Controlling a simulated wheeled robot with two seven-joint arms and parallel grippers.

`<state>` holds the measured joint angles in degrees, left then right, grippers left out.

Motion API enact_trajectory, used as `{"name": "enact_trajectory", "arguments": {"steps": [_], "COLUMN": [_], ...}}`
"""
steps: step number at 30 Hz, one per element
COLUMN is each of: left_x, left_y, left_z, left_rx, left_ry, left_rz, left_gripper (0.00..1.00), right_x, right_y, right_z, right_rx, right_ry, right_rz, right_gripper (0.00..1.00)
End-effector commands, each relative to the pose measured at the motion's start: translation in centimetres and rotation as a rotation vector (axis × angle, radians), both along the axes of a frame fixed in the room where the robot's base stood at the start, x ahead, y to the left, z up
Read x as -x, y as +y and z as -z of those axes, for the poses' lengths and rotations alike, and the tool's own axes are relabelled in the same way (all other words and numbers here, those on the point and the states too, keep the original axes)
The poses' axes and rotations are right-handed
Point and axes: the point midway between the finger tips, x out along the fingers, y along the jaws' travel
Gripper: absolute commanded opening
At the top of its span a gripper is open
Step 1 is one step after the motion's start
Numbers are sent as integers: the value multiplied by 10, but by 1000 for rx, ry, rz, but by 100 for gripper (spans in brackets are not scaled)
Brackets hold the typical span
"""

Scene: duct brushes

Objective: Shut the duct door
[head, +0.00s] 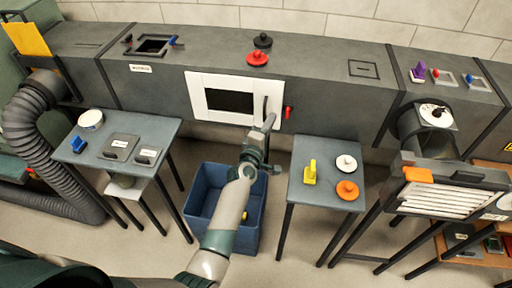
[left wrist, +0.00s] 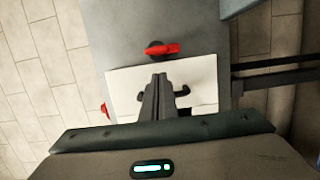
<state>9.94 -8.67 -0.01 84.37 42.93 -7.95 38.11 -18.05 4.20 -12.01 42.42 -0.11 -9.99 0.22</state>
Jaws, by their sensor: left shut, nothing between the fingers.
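In the left wrist view the shut fingers (left wrist: 158,82) overlap the white door (left wrist: 125,82) and hide the handle's middle; contact is unclear. My right gripper is not in view.
A blue bin (head: 255,215) stands below the door. A left table (head: 120,130) holds a roll, a blue brush and grey plates. A right table (head: 310,190) holds a yellow brush and two round caps. Red (head: 257,59) and black knobs sit on the duct top.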

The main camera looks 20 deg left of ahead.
Motion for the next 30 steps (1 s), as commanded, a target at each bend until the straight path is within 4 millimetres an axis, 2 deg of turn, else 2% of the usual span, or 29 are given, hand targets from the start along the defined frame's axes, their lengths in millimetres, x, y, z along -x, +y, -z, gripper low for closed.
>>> {"name": "enact_trajectory", "arguments": {"steps": [11,21,25,30], "left_x": [64,127,144,156], "left_y": [8,16,18,19], "left_z": [1,0,0,-1], "left_rx": [0,-1,-1,0], "left_ry": [1,1,2,1], "left_rz": [-1,-1,0,0], "left_gripper": [0,0,0,0], "right_x": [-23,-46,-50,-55], "right_y": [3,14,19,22], "right_z": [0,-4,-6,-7], "right_rx": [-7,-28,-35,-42], "right_ry": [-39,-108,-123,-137], "right_rz": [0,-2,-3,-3], "right_gripper": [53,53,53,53]}}
